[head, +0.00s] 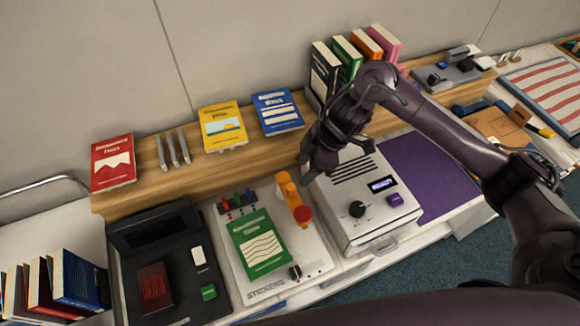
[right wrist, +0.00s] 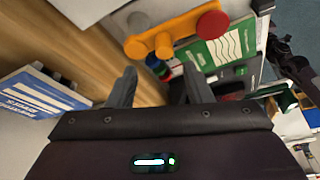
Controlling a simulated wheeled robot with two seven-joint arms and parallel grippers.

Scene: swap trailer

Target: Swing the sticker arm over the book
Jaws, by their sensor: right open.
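The orange sticker arm (head: 289,195) with a red round end stands at the right side of the white sticker station (head: 313,262). In the right wrist view the sticker arm (right wrist: 175,35) lies beyond the fingertips. The green book (head: 260,243) lies flat on the station, left of and below the arm; it also shows in the right wrist view (right wrist: 217,48). The arm's red end is beside the book, not over its middle. My right gripper (head: 308,180) is just right of the sticker arm, open and empty; its two fingers (right wrist: 160,88) show apart. My left gripper does not show in the head view.
A white machine (head: 362,215) with a dial stands right of the station, close under my right arm. A black device (head: 160,235) is on the left. Behind runs a wooden shelf (head: 180,190) with a red (head: 112,162), a yellow (head: 222,127) and a blue book (head: 277,112).

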